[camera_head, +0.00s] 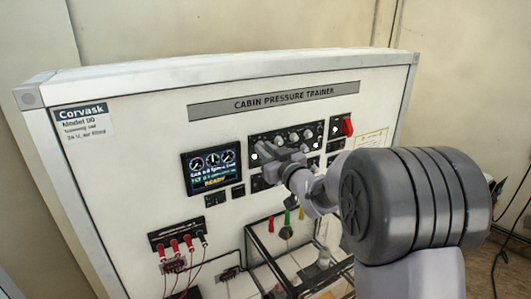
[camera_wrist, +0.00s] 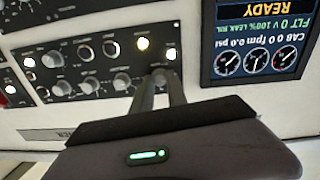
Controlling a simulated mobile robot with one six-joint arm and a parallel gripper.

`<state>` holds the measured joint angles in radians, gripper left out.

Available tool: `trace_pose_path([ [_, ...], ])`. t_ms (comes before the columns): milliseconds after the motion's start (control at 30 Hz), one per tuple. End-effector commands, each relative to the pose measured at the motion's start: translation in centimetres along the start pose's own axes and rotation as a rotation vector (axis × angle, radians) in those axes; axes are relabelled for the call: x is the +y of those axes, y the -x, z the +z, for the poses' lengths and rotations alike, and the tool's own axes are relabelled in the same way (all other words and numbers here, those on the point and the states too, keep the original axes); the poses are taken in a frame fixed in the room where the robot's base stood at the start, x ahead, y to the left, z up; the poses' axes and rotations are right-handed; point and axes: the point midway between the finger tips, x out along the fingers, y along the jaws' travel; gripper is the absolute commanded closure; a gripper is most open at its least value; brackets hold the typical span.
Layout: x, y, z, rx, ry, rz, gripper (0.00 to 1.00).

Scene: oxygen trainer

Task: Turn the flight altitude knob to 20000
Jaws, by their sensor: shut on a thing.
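The cabin pressure trainer's black control panel (camera_wrist: 75,68) carries several grey knobs and lit white lamps. It also shows in the head view (camera_head: 259,140), partly covered by my arm. My gripper (camera_wrist: 160,76) is shut on a knob at the end of one knob row, the end nearest the display. Its fingers hide most of that knob, and its pointer and label cannot be read. In the head view my gripper (camera_head: 268,152) reaches the panel's left part. The display (camera_wrist: 258,45), upside down in the wrist view, reads FLT 0 and READY.
A red switch (camera_head: 347,126) sits right of the panel. Below are red plugs with cables (camera_head: 182,244) and a clear-walled box frame (camera_head: 262,250) with coloured fittings. Other knobs (camera_wrist: 122,82) stand close beside my fingers. The white board around the display is flat.

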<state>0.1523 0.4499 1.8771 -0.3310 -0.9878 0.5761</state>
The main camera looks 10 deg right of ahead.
Motion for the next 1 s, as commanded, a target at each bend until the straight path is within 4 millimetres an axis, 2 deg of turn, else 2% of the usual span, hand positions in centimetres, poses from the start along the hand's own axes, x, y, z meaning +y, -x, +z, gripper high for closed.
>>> trace_pose_path([
  [1000, 0.05, -0.04, -0.19, -0.03, -0.927, -0.007, 1.0],
])
